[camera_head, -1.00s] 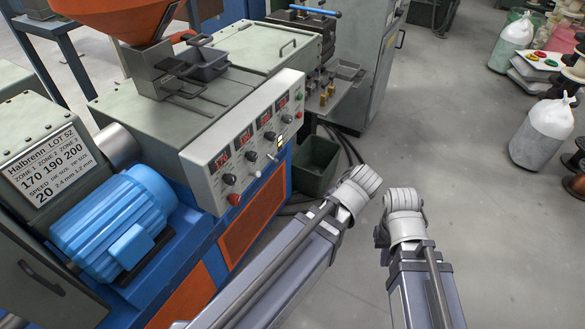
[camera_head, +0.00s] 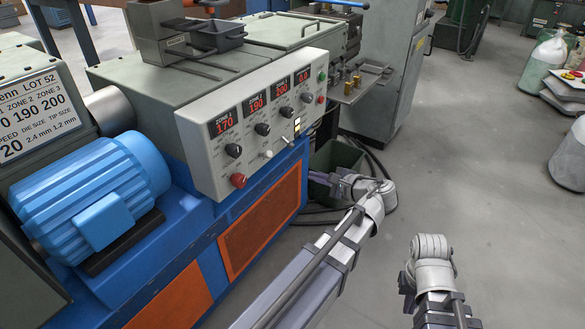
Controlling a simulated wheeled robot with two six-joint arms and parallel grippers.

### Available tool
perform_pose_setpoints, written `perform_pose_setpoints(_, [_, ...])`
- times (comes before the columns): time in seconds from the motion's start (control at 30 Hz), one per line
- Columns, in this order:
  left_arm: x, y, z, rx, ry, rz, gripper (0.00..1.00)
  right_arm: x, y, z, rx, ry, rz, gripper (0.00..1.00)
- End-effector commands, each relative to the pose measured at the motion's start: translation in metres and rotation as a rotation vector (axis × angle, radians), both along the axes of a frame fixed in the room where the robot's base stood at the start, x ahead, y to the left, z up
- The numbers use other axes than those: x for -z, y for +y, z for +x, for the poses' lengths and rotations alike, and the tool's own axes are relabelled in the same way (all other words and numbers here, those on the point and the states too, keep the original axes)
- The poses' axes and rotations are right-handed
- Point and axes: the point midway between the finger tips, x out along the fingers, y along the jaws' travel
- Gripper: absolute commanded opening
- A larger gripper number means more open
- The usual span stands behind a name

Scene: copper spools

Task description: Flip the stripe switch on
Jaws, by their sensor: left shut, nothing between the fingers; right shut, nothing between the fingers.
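The grey control panel (camera_head: 215,150) on the machine holds the switches. Two small toggle levers, one (camera_head: 266,153) left of the other (camera_head: 284,141), sit along its lower edge, beside a small light-coloured rocker (camera_head: 297,125). Their labels are too small to read, so I cannot tell which is the stripe switch or its position. My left gripper (camera_head: 314,177) is shut and empty, low and right of the panel, pointing left and apart from it. My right arm's wrist is at the lower right; its gripper is hidden.
A red button (camera_head: 238,180), several black knobs and red displays share the panel. A blue motor (camera_head: 90,195) stands at left. A dark green bin (camera_head: 338,158) is behind my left wrist. Open grey floor (camera_head: 490,200) lies to the right.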

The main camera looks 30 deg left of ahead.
Motion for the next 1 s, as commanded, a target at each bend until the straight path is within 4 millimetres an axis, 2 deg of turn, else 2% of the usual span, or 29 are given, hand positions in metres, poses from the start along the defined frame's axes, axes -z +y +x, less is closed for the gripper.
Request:
perform_pose_setpoints(0.03, [0.019, 0.006, 0.006, 0.008, 0.014, 0.050, 0.00, 0.028, 0.000, 0.000, 0.000, 0.000, 0.000, 0.00])
perform_pose_setpoints(0.3, [0.037, 0.033, 0.029, 0.044, 0.117, 0.327, 0.00, 0.096, 0.000, 0.000, 0.000, -0.002, 0.000, 0.00])
perform_pose_setpoints(0.6, [0.057, 0.050, 0.053, 0.051, 0.260, 0.635, 0.00, 0.172, 0.000, 0.001, 0.000, -0.003, 0.000, 0.00])
perform_pose_setpoints(0.8, [0.066, 0.053, 0.064, 0.037, 0.355, 0.805, 0.00, 0.210, 0.000, 0.001, 0.000, -0.004, -0.001, 0.00])
perform_pose_setpoints(1.0, [0.068, 0.053, 0.071, 0.022, 0.415, 0.907, 0.00, 0.230, 0.000, 0.001, 0.000, -0.004, -0.001, 0.00])
